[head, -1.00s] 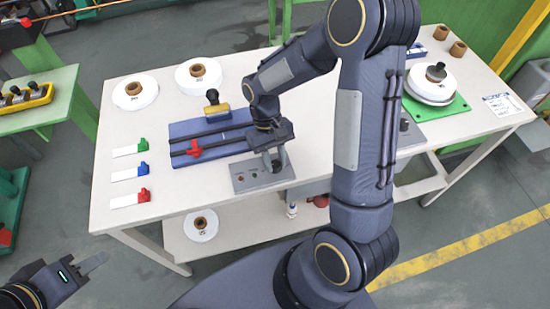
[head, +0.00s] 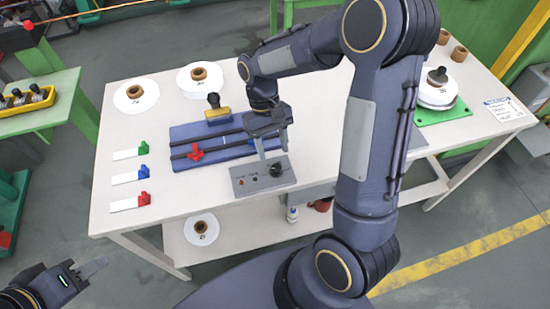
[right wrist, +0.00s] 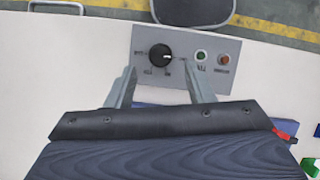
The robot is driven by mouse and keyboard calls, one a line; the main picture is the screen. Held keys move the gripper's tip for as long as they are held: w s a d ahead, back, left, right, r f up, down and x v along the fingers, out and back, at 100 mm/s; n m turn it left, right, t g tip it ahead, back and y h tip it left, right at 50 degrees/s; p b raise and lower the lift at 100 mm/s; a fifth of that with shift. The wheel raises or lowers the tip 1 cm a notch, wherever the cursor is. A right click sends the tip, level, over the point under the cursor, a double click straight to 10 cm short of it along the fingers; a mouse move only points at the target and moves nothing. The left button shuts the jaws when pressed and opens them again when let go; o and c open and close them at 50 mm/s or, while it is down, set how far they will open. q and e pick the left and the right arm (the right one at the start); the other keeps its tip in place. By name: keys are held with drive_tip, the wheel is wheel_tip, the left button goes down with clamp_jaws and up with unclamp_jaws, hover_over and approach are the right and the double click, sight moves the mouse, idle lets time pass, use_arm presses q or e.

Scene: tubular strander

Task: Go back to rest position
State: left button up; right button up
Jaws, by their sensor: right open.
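My right gripper (head: 272,150) is over the table, just behind and above the grey control panel (head: 255,182). In the right wrist view its two fingers (right wrist: 160,85) are spread with nothing between them. The panel's black knob (right wrist: 160,57) shows beyond the fingertips, with a green and a red button beside it. My left gripper (head: 96,268) is at the lower left, off the table over the floor. Its fingers look close together, but I cannot tell whether they are open or shut.
The white table (head: 120,225) carries a blue fixture (head: 215,148) with a red clamp and a yellow-handled part, white spools (head: 136,95), and coloured tags at left. A green plate (head: 450,115) with a spool stands at right. A side table with a yellow bin (head: 25,100) is at far left.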

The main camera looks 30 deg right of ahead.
drive_tip(key=shift+v, duration=1.25)
drive_tip(key=s+r+t+y, duration=0.1)
drive_tip(key=s+r+t, duration=0.3)
drive_tip(key=s, duration=0.3)
drive_tip(key=s+a+r+m+t+y, duration=0.1)
drive_tip(key=s+r+t+y, duration=0.1)
drive_tip(key=s+r+t, duration=0.3)
drive_tip(key=shift+s+a+t, duration=0.25)
drive_tip(key=shift+s+t, duration=0.25)
drive_tip(key=shift+s, duration=1.25)
